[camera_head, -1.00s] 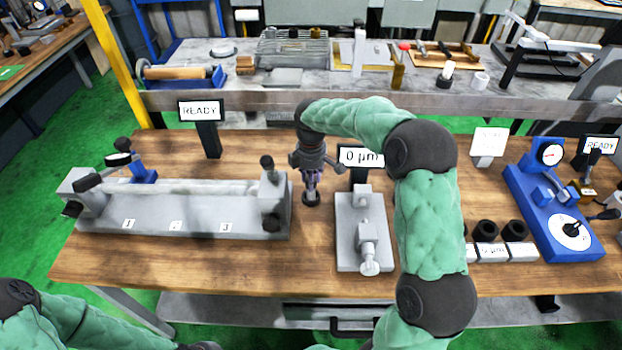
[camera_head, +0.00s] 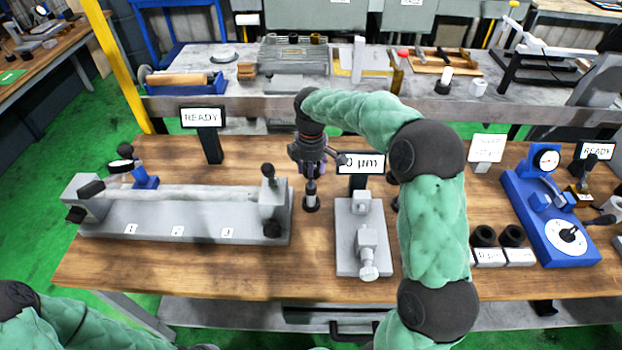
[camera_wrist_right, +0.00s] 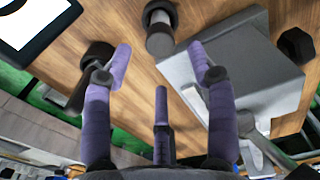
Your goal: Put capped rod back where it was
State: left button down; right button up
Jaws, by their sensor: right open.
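The capped rod (camera_head: 311,196) stands upright on the wooden table, between the long grey bench fixture and the grey gauge block. It has a grey shaft with black ends. In the right wrist view the rod (camera_wrist_right: 160,32) stands beyond the spread purple fingers, apart from them. My right gripper (camera_head: 311,174) is open and empty, just above the rod; it also shows in the wrist view (camera_wrist_right: 159,68). My left arm shows at the lower left, but its fingers are out of view.
The long fixture (camera_head: 190,215) with numbered labels is on the left. The gauge block (camera_head: 350,250) with a 0 µm screen (camera_head: 362,163) stands close right of the rod. Black cylinders (camera_head: 484,236) and a blue dial gauge (camera_head: 550,215) are farther right. The table front is clear.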

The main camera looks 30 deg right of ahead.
notch_tip(320, 180, up, 6)
jog(key=p, duration=0.1)
jog(key=shift+r, duration=0.15)
dwell(0.5)
